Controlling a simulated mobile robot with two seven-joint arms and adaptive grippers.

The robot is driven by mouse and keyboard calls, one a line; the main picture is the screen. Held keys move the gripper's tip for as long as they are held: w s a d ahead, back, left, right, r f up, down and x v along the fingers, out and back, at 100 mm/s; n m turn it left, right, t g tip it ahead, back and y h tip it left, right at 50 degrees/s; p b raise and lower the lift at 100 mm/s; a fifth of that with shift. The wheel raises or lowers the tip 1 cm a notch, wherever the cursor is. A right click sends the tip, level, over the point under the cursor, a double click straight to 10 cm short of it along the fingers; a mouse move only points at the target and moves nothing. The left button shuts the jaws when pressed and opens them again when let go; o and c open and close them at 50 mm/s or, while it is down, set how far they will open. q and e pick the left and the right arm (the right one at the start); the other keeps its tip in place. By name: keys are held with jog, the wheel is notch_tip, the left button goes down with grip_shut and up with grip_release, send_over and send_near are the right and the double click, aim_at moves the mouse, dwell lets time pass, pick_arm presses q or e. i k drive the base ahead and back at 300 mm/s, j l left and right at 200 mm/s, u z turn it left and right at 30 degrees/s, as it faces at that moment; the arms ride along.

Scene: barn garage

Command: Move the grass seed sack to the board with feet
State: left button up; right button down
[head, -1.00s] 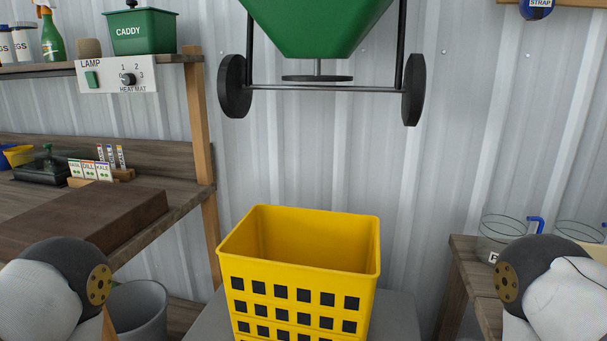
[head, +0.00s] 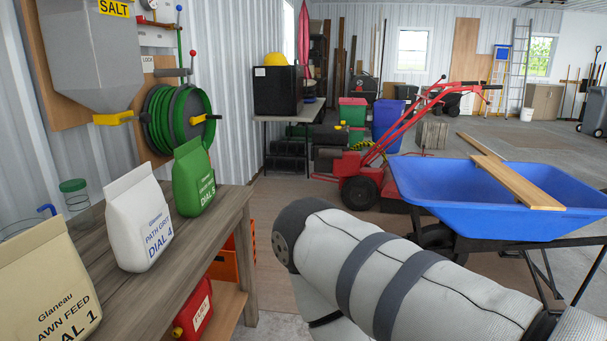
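Three sacks stand upright in a row on the wooden bench (head: 170,255) at the left. The green sack (head: 192,178) is farthest; its label ends in "DIAL 5" and its smaller words are too small to read surely. The white sack (head: 138,222) reads "PATH GRIT DIAL 4". The tan sack (head: 45,285), cut by the left edge, reads "LAWN FEED DIAL 1". No sack is clearly readable as grass seed. No board with feet shows now. My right arm crosses the lower right, but neither gripper is in view.
A blue wheelbarrow (head: 470,200) with planks (head: 515,183) across it stands at the right. Behind it is a red tiller (head: 365,165). A green hose reel (head: 172,125) and salt hopper (head: 92,50) hang above the bench. A red can (head: 193,312) sits beneath it.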

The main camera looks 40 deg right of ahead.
aim_at(529, 191)
jog(key=z, duration=0.55)
jog(key=i+l+u, duration=0.2)
jog(key=i+l, duration=0.2)
jog(key=i+l+u, duration=0.2)
jog(key=i+l, duration=0.25)
jog(key=i+l+u, duration=0.25)
jog(key=l, duration=0.3)
jog(key=i, duration=0.1)
